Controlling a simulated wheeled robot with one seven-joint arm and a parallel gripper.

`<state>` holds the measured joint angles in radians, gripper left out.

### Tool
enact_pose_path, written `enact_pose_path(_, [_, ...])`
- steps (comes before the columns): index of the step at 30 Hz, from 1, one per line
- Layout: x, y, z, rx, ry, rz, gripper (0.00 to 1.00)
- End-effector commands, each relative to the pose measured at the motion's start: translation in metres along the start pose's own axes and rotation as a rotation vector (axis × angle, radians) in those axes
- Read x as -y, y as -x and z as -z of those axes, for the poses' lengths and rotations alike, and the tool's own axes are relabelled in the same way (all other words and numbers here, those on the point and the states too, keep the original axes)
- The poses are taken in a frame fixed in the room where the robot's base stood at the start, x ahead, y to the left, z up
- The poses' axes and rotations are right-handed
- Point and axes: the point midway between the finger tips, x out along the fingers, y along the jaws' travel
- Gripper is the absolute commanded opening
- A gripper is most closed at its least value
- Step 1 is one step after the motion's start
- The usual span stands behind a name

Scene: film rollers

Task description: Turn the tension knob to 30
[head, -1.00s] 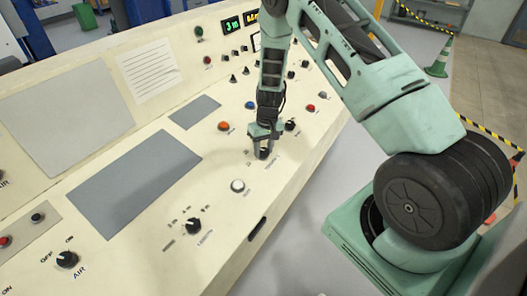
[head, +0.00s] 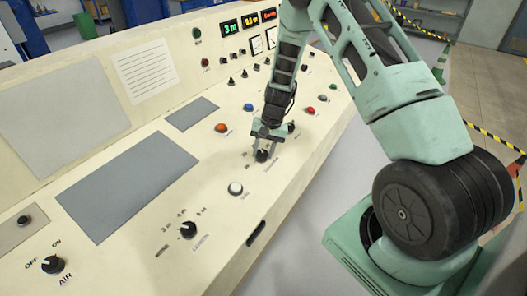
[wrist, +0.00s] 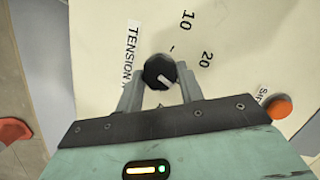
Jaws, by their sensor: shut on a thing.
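The tension knob (wrist: 160,71) is a round black dial beside the printed word "TENSION" in the wrist view. A light pointer mark on it slants toward the lower right, below the 20. My gripper (wrist: 160,86) is shut on the knob, one finger on each side. In the head view my gripper (head: 264,153) reaches down onto the knob (head: 262,156) on the sloping panel.
A white button (head: 235,188) and another black knob (head: 188,230) sit nearer on the cream console (head: 215,262). An orange button (head: 221,128) lies farther up. Other knobs and lit displays (head: 232,27) are along the back. Grey floor is open to the right.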

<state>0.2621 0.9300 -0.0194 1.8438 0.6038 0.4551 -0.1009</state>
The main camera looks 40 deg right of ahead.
Motion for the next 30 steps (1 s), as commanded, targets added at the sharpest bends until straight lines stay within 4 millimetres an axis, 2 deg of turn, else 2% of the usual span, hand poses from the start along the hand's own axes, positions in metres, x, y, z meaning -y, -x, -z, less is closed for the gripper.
enact_pose_path(13, [0.000,0.001,0.000,-0.001,-0.009,0.002,0.14])
enact_pose_path(14, [0.000,0.001,0.000,-0.001,-0.009,0.002,0.46])
enact_pose_path(15, [0.000,0.001,0.000,-0.001,-0.009,0.002,0.57])
enact_pose_path(16, [0.000,0.001,0.000,-0.001,-0.009,0.002,0.59])
enact_pose_path(25, [0.000,0.002,0.001,-0.001,-0.008,0.002,0.59])
enact_pose_path(30, [0.001,0.019,0.001,-0.004,-0.007,0.004,0.59])
